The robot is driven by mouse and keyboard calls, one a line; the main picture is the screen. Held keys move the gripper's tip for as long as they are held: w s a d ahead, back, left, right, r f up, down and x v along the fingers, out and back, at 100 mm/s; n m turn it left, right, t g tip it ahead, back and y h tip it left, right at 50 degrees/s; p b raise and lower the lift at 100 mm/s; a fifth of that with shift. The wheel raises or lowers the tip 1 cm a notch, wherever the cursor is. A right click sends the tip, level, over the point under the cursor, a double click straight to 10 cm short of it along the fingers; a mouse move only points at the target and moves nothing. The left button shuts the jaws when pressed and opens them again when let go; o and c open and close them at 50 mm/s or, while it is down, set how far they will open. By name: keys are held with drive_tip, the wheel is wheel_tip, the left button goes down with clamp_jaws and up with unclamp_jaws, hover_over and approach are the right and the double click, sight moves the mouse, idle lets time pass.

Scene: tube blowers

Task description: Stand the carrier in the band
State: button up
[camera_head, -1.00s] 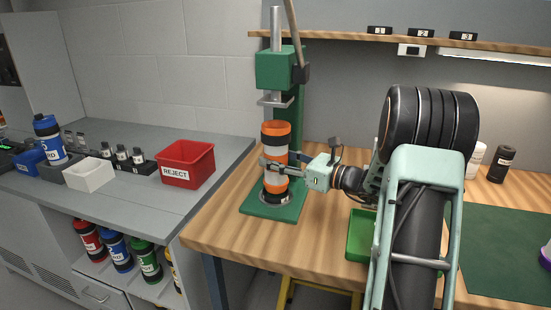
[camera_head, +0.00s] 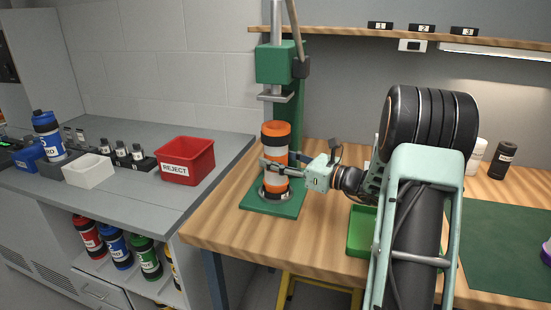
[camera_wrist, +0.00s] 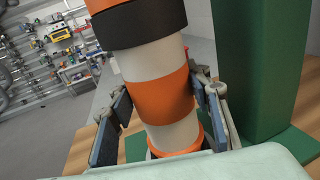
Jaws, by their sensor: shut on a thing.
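The carrier is an orange, black and white cylinder (camera_head: 275,134) standing upright over the green press base (camera_head: 288,208). A pale ring (camera_head: 263,193) shows around its foot, but I cannot tell whether the foot is seated in it. My gripper (camera_head: 275,166) reaches in from the right, shut on the carrier around its middle. In the wrist view the carrier (camera_wrist: 160,95) stands between the two fingers (camera_wrist: 165,115), and its foot is partly hidden. I cannot clearly make out a separate band.
The press head (camera_head: 275,65) and its plate (camera_head: 274,95) hang above the carrier with a gap. The green column stands behind. A green tray (camera_head: 360,232) is right of the base. A red reject bin (camera_head: 188,160) sits on the left counter.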

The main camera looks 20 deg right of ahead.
drive_tip(key=o, duration=1.4)
drive_tip(key=shift+d, duration=0.1)
drive_tip(key=v, duration=1.2)
